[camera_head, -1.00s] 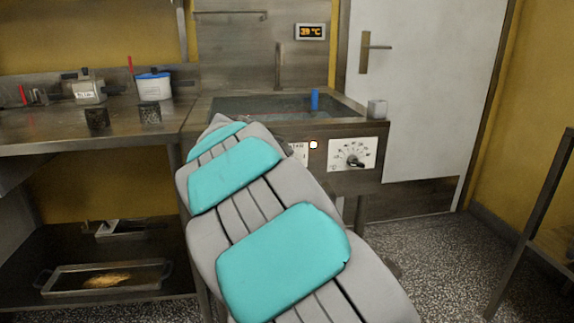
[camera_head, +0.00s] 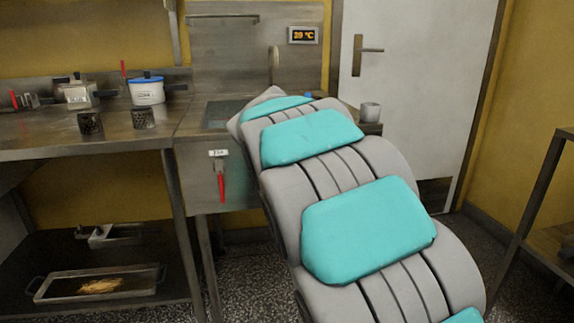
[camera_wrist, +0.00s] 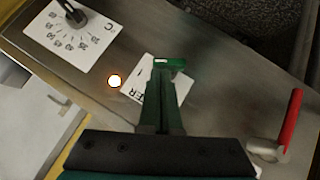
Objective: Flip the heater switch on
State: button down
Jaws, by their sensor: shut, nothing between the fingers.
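In the wrist view my gripper (camera_wrist: 163,72) is shut and empty, its dark green fingers close over the front panel (camera_wrist: 215,90). The fingers cover the middle of a white label plate (camera_wrist: 182,83) that shows the letters "ER". The heater switch itself cannot be made out; it may be behind the fingertips. I cannot tell whether they touch it. A round lamp (camera_wrist: 115,81) beside the plate glows white with an orange rim. In the head view my arm hides my gripper, the label and the lamp.
A dial plate (camera_wrist: 70,38) with a dark knob is beyond the lamp. A red-handled valve (camera_wrist: 291,118) sticks out on the other side; it also shows in the head view (camera_head: 221,185). The display (camera_head: 303,35) reads about 29 °C. A grey cup (camera_head: 370,112) stands at the basin's right corner.

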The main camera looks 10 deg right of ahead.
jog(key=shift+r, duration=0.1)
jog(key=w+a+r+v, duration=0.1)
jog(key=w+v, duration=0.1)
jog(key=v, duration=1)
jog(key=shift+s+a+r, duration=0.25)
jog(key=shift+a+r, duration=0.15)
jog(key=shift+r, duration=0.05)
